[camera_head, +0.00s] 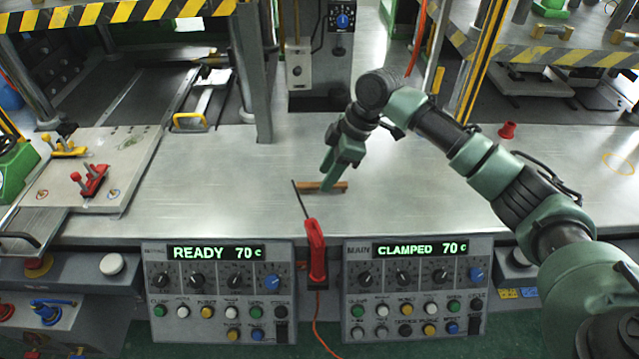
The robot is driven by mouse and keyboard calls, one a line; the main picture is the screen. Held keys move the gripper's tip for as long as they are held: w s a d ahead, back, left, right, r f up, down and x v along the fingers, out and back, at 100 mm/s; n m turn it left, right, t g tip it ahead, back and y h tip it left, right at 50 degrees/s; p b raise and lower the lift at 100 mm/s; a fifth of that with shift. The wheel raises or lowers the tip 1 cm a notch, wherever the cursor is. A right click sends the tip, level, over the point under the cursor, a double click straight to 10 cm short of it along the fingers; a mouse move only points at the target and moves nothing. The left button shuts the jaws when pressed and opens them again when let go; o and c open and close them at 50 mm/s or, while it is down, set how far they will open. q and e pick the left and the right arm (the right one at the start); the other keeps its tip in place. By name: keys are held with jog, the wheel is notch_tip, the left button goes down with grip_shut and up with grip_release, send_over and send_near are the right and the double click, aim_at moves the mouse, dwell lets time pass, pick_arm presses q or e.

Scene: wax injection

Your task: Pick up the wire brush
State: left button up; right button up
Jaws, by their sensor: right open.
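The wire brush appears to be the small, thin brown wooden piece (310,186) lying on the metal table in the middle of the head view. Its bristles are too small to make out. My left gripper is not in view.
A red-handled tool (315,250) with a thin dark rod stands at the table's front edge, the rod tip close to the brush's left end. A plate (95,150) with red and yellow clamps lies left. A small red cup (507,130) stands right. The table left of the brush is clear.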

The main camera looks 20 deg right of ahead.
jog(key=shift+x, duration=0.8)
jog(key=shift+a+f, duration=0.15)
jog(key=shift+f, duration=0.25)
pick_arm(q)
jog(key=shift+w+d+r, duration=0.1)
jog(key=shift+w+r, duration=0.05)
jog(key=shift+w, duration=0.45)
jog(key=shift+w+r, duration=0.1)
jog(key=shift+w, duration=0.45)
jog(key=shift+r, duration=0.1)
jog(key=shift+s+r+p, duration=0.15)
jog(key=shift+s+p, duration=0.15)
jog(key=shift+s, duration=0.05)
pick_arm(e)
jog(key=shift+f, duration=0.15)
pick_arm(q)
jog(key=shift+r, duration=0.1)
pick_arm(e)
jog(key=shift+f, duration=0.1)
grip_shut()
